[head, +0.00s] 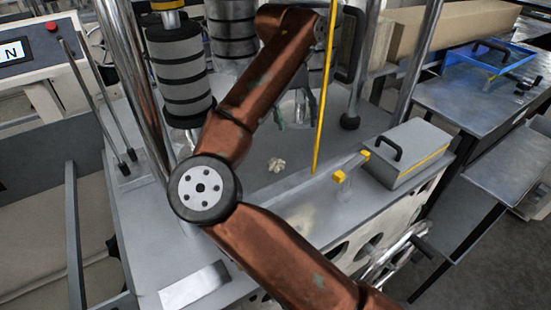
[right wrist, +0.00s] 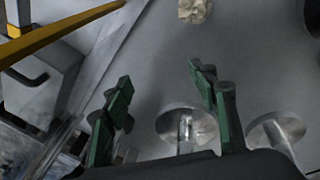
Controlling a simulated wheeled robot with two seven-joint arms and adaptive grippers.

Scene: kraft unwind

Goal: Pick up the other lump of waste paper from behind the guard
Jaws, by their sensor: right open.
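A crumpled, pale lump of waste paper (head: 277,165) lies on the grey machine deck, left of the upright yellow bar (head: 318,110), which may be the guard's edge. The lump also shows at the top edge of the right wrist view (right wrist: 195,10), partly cut off. My right gripper (head: 296,114) hangs beyond the lump, behind the yellow bar in the head view. Its green fingers (right wrist: 160,78) are spread with nothing between them, and the lump is apart from them. My left gripper is not in view.
Grey rollers with dark bands (head: 180,75) stand at the back left beside chrome columns. A grey box with a black handle (head: 408,155) sits right of the bar, near a small yellow-ended bracket (head: 350,167). Round metal posts (right wrist: 187,130) stand close to the right gripper.

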